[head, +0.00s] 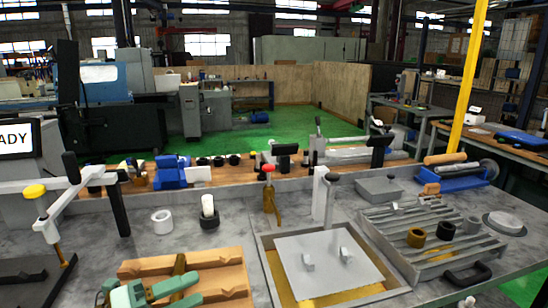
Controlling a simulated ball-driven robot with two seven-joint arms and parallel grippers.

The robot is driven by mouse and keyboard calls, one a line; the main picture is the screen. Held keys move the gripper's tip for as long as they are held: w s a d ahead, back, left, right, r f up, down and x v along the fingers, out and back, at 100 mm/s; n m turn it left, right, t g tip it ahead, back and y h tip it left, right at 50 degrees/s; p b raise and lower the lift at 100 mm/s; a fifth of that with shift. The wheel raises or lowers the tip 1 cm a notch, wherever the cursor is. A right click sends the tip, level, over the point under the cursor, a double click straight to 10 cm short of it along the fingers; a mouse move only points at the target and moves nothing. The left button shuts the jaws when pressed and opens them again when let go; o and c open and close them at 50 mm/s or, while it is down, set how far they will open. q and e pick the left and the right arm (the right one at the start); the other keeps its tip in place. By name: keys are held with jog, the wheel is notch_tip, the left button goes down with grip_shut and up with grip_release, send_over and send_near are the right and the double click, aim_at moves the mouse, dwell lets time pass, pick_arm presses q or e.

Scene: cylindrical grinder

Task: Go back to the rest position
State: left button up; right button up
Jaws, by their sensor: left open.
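My left gripper (150,290), mint green, shows at the bottom edge, left of the middle. It is open, with its fingers over the near part of a wooden rack (225,272). I see nothing held between the fingers, though its lower part is cut off by the frame edge. A brown bar-like piece (180,264) lies in the rack just behind the gripper; whether they touch I cannot tell.
A grey bench (345,204) carries a white ring (162,221), a dark ring with a white cylinder (209,211), a red-knobbed lever (268,190), a lidded tray (325,265) and a slatted rack (405,240). A yellow-knobbed white arm (60,195) stands left.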

pick_arm(q)
jog(key=a+f+n+t+y, duration=0.1)
jog(key=a+n+t+y, duration=0.6)
jog(key=n+t+y, duration=0.65)
jog(key=s+a+f+n+g+y, duration=0.7)
jog(key=s+f+n+g, duration=0.35)
jog(key=f+g, duration=0.2)
jog(key=s+f+g, duration=0.4)
jog(key=s+f, duration=0.2)
jog(key=s, duration=0.2)
jog(key=s+d+f+g+h, duration=0.1)
jog(key=s+f, duration=0.1)
jog(key=f, duration=0.7)
jog(key=s+d+f+n+g+h, duration=0.1)
jog(key=s+d+f, duration=0.15)
jog(key=f, duration=0.65)
jog(key=s+d+f+g+h, duration=0.1)
jog(key=s+f+g, duration=0.15)
jog(key=f, duration=0.55)
jog(key=s+f+n+g+h, duration=0.1)
jog(key=s+f, duration=0.6)
jog(key=s, duration=0.2)
jog(key=s+f+n+g, duration=0.1)
jog(key=s+f+n, duration=0.1)
jog(key=s+f, duration=0.5)
jog(key=s, duration=0.3)
jog(key=shift+s+a+f+h, duration=0.15)
jog(key=shift+s+h, duration=0.15)
jog(key=shift+h, duration=0.05)
